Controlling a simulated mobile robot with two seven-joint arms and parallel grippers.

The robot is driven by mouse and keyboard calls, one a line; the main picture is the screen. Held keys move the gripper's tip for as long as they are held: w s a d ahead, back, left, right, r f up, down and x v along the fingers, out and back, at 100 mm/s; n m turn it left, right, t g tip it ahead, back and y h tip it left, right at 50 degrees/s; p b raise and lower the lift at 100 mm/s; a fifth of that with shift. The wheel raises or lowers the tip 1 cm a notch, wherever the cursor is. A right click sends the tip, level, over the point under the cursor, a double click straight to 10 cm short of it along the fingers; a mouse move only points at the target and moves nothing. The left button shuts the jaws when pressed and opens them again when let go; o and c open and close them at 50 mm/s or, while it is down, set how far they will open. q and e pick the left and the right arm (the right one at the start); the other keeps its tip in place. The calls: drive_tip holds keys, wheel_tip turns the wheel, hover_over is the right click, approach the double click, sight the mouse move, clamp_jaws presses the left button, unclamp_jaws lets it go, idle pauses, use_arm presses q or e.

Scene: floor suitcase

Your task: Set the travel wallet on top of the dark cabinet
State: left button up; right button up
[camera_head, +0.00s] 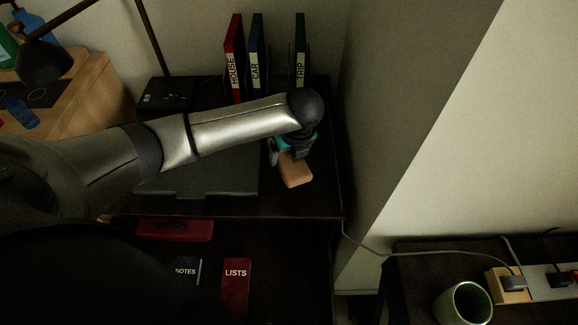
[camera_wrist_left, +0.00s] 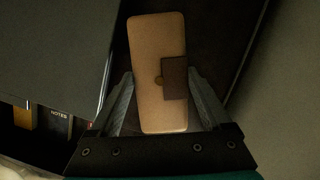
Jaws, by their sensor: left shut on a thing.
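The travel wallet (camera_head: 296,172) is a tan, rounded block. The wallet is over the right part of the top of the dark cabinet (camera_head: 325,195). I cannot tell whether it touches the top. My right gripper is not in view.
A dark flat laptop-like slab (camera_head: 225,178) lies left of the wallet. Red, blue and green binders (camera_head: 256,55) and a lamp (camera_head: 150,40) stand behind. Notebooks (camera_head: 236,285) lie lower in front.

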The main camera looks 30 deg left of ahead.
sight(289, 165)
use_arm(q)
wheel_tip(289, 165, down, 4)
drive_tip(key=shift+f+b, duration=0.2)
drive_tip(key=shift+b, duration=0.5)
drive_tip(key=shift+r, duration=0.1)
drive_tip(key=o, duration=1.3)
drive_tip(key=p+v, duration=0.3)
drive_tip(key=v, duration=0.7)
drive_tip(key=shift+d+r+p, duration=0.1)
drive_tip(key=shift+r+p, duration=0.15)
drive_tip(key=shift+p, duration=0.15)
drive_tip(key=shift+v, duration=0.75)
